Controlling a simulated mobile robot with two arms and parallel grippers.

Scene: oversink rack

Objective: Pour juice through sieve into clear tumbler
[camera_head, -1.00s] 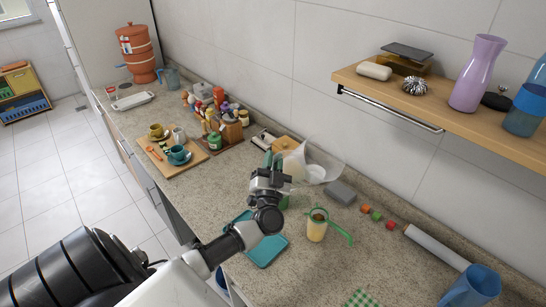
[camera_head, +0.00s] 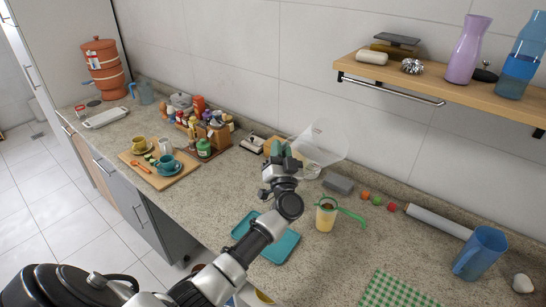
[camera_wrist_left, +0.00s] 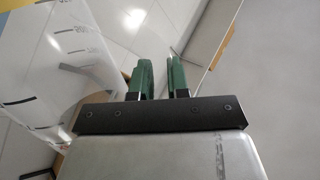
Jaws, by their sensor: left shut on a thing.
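A clear jug (camera_head: 322,142) is at my left gripper (camera_head: 283,152), raised and tilted above the back of the counter. In the left wrist view the gripper (camera_wrist_left: 160,75) has its green fingers shut on it; the clear wall with scale marks (camera_wrist_left: 70,50) shows at left, but the grasped part is hard to make out. I see no juice in it. A clear tumbler (camera_head: 325,222) stands upright on the counter to the right, with pale yellow contents. A sieve (camera_head: 350,215) with a green handle sits at its rim, with something brown in it. My right gripper is not in view.
A teal tray (camera_head: 285,246) lies left of the tumbler, partly behind my arm. A grey block (camera_head: 338,183), small coloured balls (camera_head: 377,200) and a white roll (camera_head: 438,221) lie behind. A blue jug (camera_head: 481,252) and checked cloth (camera_head: 395,290) are at right. A wooden shelf (camera_head: 450,89) overhangs.

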